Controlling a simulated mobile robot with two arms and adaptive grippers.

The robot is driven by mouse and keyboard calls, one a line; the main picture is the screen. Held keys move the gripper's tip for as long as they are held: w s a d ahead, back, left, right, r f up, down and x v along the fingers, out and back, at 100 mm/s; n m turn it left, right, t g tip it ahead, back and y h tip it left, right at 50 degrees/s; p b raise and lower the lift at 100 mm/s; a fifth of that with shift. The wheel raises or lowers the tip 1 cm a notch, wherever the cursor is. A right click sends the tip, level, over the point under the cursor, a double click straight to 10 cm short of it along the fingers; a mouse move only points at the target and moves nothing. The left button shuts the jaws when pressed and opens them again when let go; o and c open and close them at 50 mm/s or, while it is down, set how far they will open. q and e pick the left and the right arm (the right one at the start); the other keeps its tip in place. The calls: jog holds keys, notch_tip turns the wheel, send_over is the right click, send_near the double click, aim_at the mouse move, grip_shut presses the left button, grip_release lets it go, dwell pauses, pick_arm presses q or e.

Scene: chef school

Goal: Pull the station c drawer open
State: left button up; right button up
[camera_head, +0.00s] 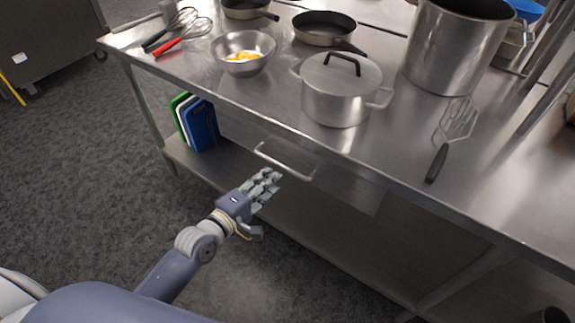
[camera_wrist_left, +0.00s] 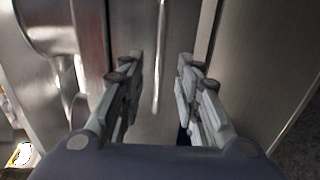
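The drawer (camera_head: 345,190) is set under the front edge of the steel worktable and has a pale bar handle (camera_head: 285,165). My left gripper (camera_head: 268,180) is just in front of and below the handle, in the head view. In the left wrist view, my left gripper (camera_wrist_left: 159,62) has its two fingers spread apart. The handle (camera_wrist_left: 161,45) shows as a bright bar running between and beyond the fingertips, and I see no finger closed on it. My right gripper is not in view.
The worktable (camera_head: 290,95) holds a lidded pot (camera_head: 340,95), a tall stockpot (camera_head: 450,50), a steel bowl (camera_head: 243,55), pans, whisks and a slotted turner (camera_head: 445,145). Cutting boards (camera_head: 197,122) stand on the lower shelf.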

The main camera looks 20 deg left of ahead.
aim_at(284, 169)
pick_arm(q)
jog(key=x, duration=0.8)
jog(key=shift+w+f, duration=0.1)
jog(key=shift+w, duration=0.05)
grip_shut()
